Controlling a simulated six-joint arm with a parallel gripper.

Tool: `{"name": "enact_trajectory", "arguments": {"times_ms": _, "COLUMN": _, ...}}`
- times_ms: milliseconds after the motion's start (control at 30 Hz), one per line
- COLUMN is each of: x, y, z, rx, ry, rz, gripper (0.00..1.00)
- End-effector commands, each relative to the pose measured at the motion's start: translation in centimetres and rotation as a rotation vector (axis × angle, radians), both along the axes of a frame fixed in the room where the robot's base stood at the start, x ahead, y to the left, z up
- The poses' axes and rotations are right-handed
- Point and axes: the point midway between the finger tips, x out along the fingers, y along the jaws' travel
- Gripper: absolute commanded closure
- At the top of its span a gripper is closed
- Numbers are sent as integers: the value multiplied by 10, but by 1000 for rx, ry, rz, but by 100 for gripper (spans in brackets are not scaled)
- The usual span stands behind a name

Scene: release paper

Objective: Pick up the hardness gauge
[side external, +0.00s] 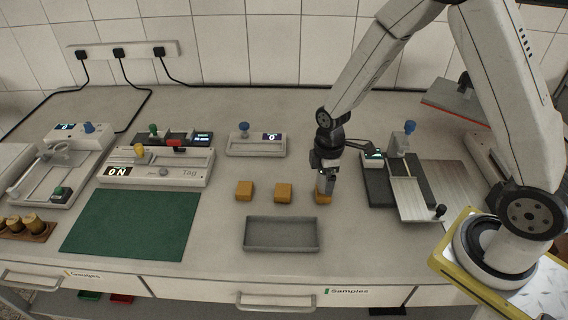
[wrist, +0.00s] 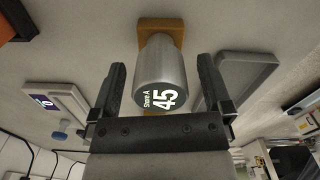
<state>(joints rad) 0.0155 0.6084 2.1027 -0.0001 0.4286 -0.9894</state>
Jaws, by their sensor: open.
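The hardness gauge (wrist: 160,75) is a grey metal cylinder with a "Shore A 45" readout on its end. In the wrist view it stands against a tan block (wrist: 170,30). My gripper (wrist: 160,64) is open, with one finger on each side of the gauge and gaps visible beside it. In the side view my gripper (side external: 326,180) points down over the rightmost tan block (side external: 322,198). There the gauge is mostly hidden by the gripper.
Two more tan blocks (side external: 245,190) (side external: 283,192) sit to the left. A grey tray (side external: 281,248) lies in front. A device with a blue knob (side external: 409,127) stands close on the right. A small display unit (side external: 257,144) is behind left. A green mat (side external: 130,222) lies farther left.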

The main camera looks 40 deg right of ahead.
Motion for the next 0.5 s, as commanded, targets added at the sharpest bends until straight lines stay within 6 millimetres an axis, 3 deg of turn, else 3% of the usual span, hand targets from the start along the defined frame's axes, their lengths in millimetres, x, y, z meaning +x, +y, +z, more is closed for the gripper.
{"name": "enact_trajectory", "arguments": {"times_ms": 300, "x": 0, "y": 0, "z": 0, "rx": 0, "ry": 0, "rz": 0, "gripper": 0}}
{"name": "enact_trajectory", "arguments": {"times_ms": 367, "x": 0, "y": 0, "z": 0, "rx": 0, "ry": 0, "rz": 0, "gripper": 16}}
{"name": "enact_trajectory", "arguments": {"times_ms": 500, "x": 0, "y": 0, "z": 0, "rx": 0, "ry": 0, "rz": 0, "gripper": 60}}
